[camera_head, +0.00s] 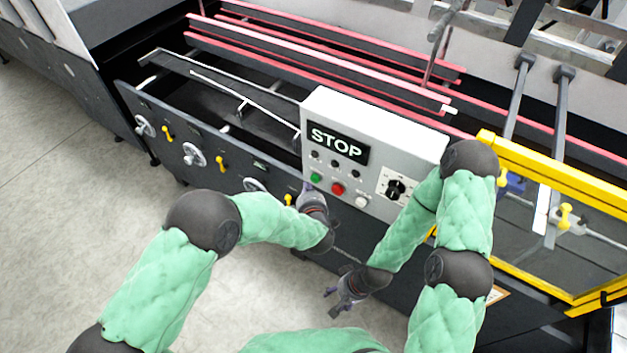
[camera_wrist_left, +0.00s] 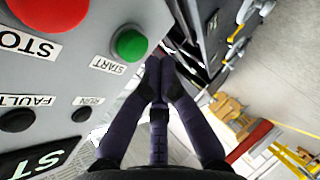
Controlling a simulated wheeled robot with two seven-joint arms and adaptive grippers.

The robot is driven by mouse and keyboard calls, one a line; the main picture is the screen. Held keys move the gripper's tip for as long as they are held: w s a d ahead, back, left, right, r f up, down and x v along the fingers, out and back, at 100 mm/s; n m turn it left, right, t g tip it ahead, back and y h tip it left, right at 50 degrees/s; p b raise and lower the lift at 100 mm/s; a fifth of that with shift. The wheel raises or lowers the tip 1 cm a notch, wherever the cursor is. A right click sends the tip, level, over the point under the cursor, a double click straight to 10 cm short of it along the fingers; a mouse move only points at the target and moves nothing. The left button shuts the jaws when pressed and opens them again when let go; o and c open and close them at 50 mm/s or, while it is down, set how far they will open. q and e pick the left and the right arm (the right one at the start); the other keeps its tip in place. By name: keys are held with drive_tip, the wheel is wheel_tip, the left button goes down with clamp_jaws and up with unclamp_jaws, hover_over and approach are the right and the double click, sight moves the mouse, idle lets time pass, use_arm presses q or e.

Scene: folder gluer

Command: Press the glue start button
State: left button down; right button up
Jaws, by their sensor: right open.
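The green start button (camera_head: 316,177) sits at the lower left of the grey control panel (camera_head: 425,142). In the left wrist view the green button (camera_wrist_left: 131,45) is large, above a START label (camera_wrist_left: 108,65). My left gripper (camera_head: 309,190) is just below the button in the head view. In the left wrist view my left gripper's fingers (camera_wrist_left: 160,66) are together and empty, with the tips right beside the button; I cannot tell if they touch it. My right gripper (camera_head: 331,302) is open and empty, low in front of the machine.
A red button (camera_head: 338,188) and a white button (camera_head: 361,201) are right of the green one. A black dial (camera_head: 396,188) and a display reading STOP (camera_head: 338,143) share the panel. A yellow frame (camera_head: 530,165) stands to the right. The floor at left is clear.

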use_arm(q)
drive_tip(key=shift+w, duration=0.1)
drive_tip(key=shift+w+d, duration=0.25)
